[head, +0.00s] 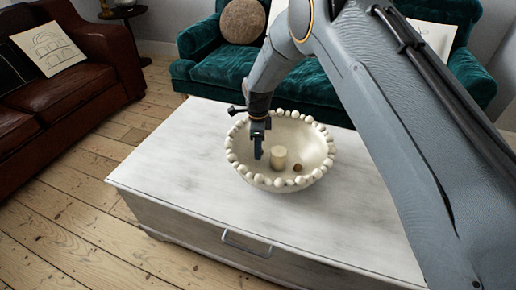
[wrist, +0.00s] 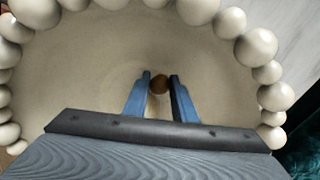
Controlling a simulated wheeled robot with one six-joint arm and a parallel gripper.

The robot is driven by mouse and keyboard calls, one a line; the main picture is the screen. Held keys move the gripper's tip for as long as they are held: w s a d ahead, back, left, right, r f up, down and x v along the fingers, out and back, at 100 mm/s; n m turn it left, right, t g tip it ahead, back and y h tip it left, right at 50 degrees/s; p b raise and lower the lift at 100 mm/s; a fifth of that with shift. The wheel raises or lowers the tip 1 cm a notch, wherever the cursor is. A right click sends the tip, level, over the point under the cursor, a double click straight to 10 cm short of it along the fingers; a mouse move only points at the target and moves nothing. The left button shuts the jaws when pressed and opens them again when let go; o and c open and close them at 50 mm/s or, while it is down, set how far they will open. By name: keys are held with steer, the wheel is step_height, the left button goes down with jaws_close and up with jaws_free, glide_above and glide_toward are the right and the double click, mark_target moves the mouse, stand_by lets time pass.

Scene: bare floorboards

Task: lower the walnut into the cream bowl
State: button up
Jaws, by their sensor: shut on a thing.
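The cream bowl (head: 325,135) with a rim of round beads stands on a white wooden table; its beaded rim also fills the edges of the wrist view (wrist: 257,46). My gripper (head: 259,152) points down inside the bowl's left part, below rim height in the picture. In the wrist view, my gripper (wrist: 160,78) is shut on the small brown walnut (wrist: 159,85), which sits between the blue fingertips over the pale bowl interior. In the head view the held walnut is hidden by the fingers. Whether it touches the bowl's floor I cannot tell.
A short cream cylinder (head: 278,157) stands in the bowl, right of my gripper. A small brown round thing (head: 298,168) lies near the bowl's front right wall. The white table (head: 185,150) is bare around the bowl. A green sofa (head: 222,68) stands behind.

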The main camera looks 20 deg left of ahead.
steer(key=shift+f+b, duration=0.4)
steer(key=shift+f, duration=0.6)
stand_by(0.4)
steer(key=o, duration=1.1)
